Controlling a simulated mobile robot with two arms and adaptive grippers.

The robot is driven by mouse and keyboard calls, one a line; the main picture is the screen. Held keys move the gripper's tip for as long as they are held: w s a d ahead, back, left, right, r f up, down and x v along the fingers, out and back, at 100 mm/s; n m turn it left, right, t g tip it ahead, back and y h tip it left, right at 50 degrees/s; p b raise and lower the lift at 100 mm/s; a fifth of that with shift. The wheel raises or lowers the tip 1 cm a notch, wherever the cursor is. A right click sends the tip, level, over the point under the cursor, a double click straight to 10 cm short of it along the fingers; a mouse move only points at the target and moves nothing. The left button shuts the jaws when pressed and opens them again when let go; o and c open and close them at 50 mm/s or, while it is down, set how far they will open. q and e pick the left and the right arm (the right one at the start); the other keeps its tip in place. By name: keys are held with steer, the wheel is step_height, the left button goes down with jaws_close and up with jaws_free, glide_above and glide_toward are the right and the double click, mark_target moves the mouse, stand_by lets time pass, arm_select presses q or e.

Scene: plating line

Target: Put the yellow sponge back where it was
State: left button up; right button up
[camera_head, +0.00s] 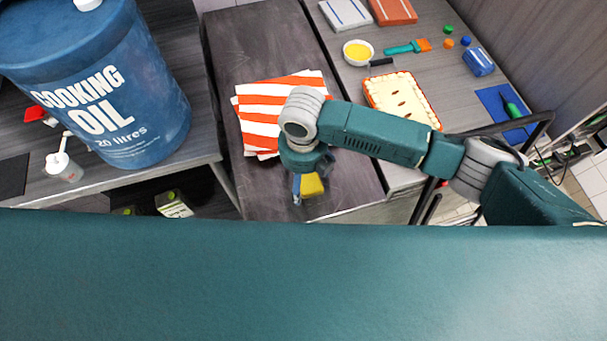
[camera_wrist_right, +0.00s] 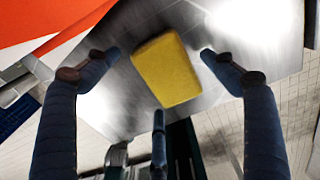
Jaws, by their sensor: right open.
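The yellow sponge (camera_head: 313,184) is at the front end of the dark grey counter (camera_head: 245,50), near its front edge. My right gripper (camera_head: 311,177) is over it and partly hides it in the head view. In the right wrist view the sponge (camera_wrist_right: 167,70) appears to lie on the grey surface between the spread fingers of the right gripper (camera_wrist_right: 160,58). The gripper is open, with visible gaps between the side fingers and the sponge. My left gripper does not show.
An orange-and-white striped cloth (camera_head: 262,113) lies just behind the gripper. A blue cooking oil drum (camera_head: 150,80) stands on the left counter. On the right counter are a red-rimmed baking dish (camera_head: 402,98), a bowl with yellow contents (camera_head: 357,52) and a blue mat (camera_head: 496,103).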

mark_target(303, 179)
step_height(303, 179, up, 12)
steer(key=b, duration=0.3)
stand_by(0.5)
